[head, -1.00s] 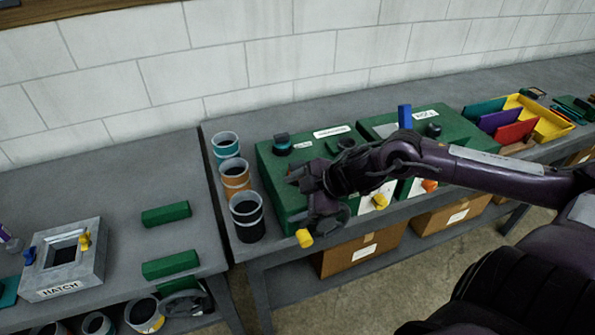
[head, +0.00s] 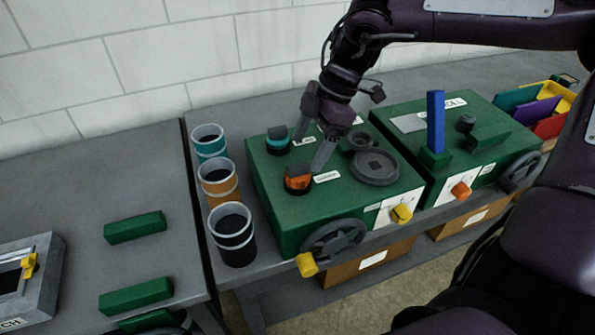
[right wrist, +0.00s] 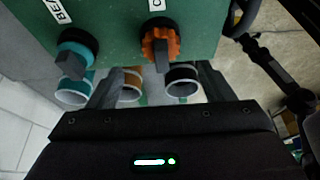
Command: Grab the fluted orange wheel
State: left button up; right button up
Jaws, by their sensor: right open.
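The fluted orange wheel (head: 298,180) sits on a dark base on top of the green box (head: 350,215), near its left front part. In the right wrist view the orange wheel (right wrist: 160,45) shows its ribbed rim and a dark bar across it. My right gripper (head: 310,153) is open and points down just above and behind the wheel. In the right wrist view its two fingers (right wrist: 160,80) are spread wide, with the wheel ahead between their lines and nothing held. My left gripper is not in view.
A teal knob (head: 278,140) stands close behind the wheel, and a grey disc (head: 375,167) lies to its right. A dark handwheel (head: 333,243) with a yellow grip is on the box's front. Several cups, including an orange one (head: 218,180), line its left side.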

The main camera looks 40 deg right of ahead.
aim_at(299, 165)
jog(key=shift+s+a+f+p, duration=0.3)
jog(key=shift+a+f+p, duration=0.3)
jog(key=shift+a+f, duration=0.3)
jog(key=f, duration=0.2)
jog(key=w+f+p, duration=0.1)
jog(key=shift+a+f, duration=0.35)
jog(key=shift+a, duration=0.05)
jog(key=shift+f, duration=0.1)
jog(key=c, duration=0.7)
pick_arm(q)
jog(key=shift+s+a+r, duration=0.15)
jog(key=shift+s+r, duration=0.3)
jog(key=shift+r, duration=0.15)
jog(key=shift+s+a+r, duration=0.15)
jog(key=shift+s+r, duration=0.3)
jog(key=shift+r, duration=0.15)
pick_arm(e)
jog(key=c, duration=0.4)
